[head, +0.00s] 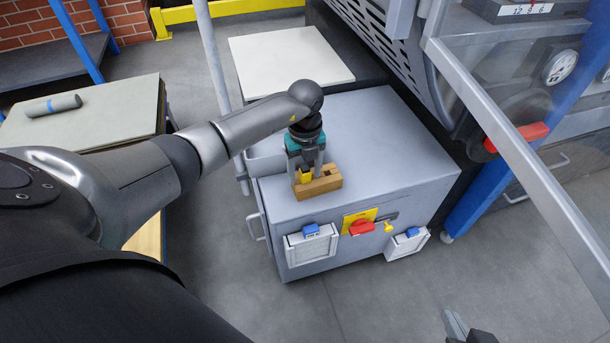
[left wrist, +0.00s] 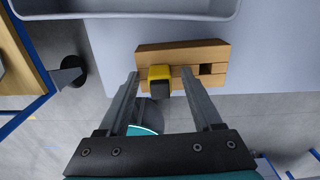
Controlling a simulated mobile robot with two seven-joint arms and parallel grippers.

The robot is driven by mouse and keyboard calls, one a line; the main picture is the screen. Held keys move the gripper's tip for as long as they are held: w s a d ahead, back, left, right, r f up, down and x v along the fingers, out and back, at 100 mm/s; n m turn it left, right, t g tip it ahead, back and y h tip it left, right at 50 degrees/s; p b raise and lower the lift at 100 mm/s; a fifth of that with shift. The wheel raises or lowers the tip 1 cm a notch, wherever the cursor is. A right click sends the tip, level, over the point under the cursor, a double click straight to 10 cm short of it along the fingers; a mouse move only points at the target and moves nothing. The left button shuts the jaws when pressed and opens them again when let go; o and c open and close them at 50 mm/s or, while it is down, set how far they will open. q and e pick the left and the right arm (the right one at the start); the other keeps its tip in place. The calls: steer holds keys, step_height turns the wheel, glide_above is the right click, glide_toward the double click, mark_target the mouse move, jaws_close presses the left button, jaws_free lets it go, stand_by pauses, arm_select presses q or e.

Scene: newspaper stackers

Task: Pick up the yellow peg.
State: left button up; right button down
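The yellow peg (head: 306,177) stands upright in a wooden block (head: 328,184) on top of the grey cabinet. In the left wrist view the yellow peg (left wrist: 160,72) has a dark end facing the camera, and an empty square hole shows to its right in the wooden block (left wrist: 190,50). My left gripper (head: 306,171) points down over the block. In the left wrist view the left gripper (left wrist: 161,76) is open, one finger on each side of the peg with gaps between. My right gripper (head: 462,328) is partly visible at the bottom right, apart from the block; its opening is unclear.
A grey tray (head: 266,160) is beside the block, also at the top of the left wrist view (left wrist: 125,12). A machine with a clear panel (head: 520,150) stands right. A table with a grey cylinder (head: 53,105) is left.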

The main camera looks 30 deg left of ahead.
arm_select(q)
jaws_close()
stand_by(0.3)
steer(key=shift+r, duration=0.15)
stand_by(0.3)
